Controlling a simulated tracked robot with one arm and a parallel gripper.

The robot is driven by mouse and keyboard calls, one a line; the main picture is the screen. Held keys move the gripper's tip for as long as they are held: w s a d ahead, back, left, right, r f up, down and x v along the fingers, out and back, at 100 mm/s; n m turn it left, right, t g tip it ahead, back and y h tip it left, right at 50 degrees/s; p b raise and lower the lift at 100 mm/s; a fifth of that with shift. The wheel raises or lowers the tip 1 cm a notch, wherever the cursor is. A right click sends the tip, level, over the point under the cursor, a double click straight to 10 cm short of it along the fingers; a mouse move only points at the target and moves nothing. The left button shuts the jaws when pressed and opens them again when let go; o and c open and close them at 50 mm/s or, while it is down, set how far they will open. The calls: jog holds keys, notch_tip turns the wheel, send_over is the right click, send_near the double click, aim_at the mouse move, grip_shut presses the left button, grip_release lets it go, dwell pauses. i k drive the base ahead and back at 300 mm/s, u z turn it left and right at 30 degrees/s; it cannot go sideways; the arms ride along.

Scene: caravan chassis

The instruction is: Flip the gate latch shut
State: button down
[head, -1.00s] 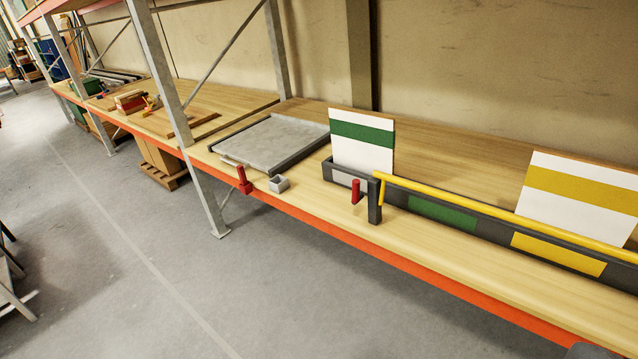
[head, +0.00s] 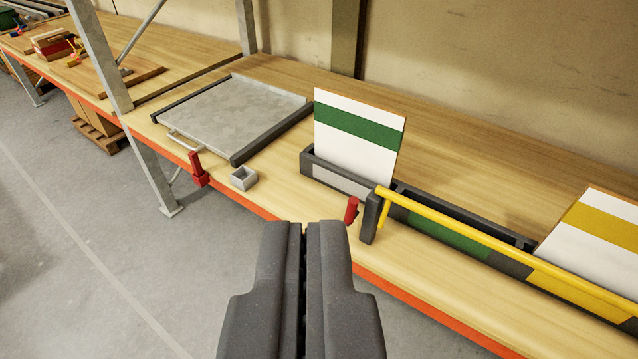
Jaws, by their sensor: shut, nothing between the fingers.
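A red latch lever (head: 351,210) stands upright beside a dark post (head: 370,217) at the left end of a yellow gate bar (head: 480,246). The bar runs along the front of a dark rack (head: 335,178). My gripper (head: 304,228) is shut and empty, in front of the shelf edge, below and left of the lever in the picture. The two look apart. The lever's lower end is partly hidden near my gripper. A second red lever (head: 198,168) stands at the shelf's front edge, by a grey tray.
The grey tray (head: 230,112) with dark side rails lies on the wooden shelf, with a small grey open box (head: 243,178) near it. White panels with a green stripe (head: 358,137) and a yellow stripe (head: 600,232) stand in the rack. A metal upright (head: 100,55) is at left.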

aim_at(352, 213)
jog(key=z, duration=0.35)
jog(key=i, duration=0.95)
jog(key=z, duration=0.7)
